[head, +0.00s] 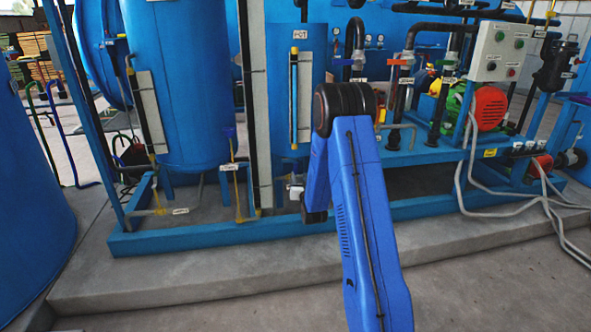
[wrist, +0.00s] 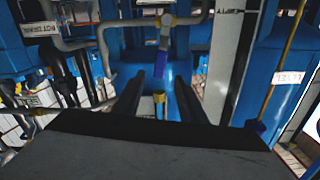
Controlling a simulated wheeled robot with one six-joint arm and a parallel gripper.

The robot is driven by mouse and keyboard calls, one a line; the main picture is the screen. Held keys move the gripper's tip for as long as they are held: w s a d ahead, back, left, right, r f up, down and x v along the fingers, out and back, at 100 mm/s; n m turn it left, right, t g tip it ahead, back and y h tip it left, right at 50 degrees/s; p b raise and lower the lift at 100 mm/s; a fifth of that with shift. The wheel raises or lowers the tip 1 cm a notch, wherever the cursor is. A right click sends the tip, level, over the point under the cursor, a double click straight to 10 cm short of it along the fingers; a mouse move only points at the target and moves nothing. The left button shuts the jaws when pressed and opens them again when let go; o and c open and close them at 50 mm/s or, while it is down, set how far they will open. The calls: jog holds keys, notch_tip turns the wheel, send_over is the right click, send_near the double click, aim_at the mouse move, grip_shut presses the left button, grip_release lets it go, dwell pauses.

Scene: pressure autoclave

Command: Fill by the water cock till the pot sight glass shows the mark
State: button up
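The pot (head: 297,60) is a blue vessel behind my arm in the head view. Its sight glass (head: 294,95) is a narrow upright tube with a yellow top; its level and mark are too small to read. In the wrist view my gripper (wrist: 158,82) has its two dark fingers apart, with nothing held between them. I cannot tell whether this is the water cock.
A larger blue tank (head: 180,80) with its own gauge (head: 151,112) stands at left. A blue-handled valve (head: 229,133) sits beside it. A red and green motor (head: 485,108) and control box (head: 501,51) are at right. A blue skid rail (head: 170,240) runs along the concrete.

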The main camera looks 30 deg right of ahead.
aim_at(296, 169)
jog(key=x, duration=0.9)
jog(key=shift+w, duration=0.2)
jog(key=shift+c, duration=0.7)
grip_shut()
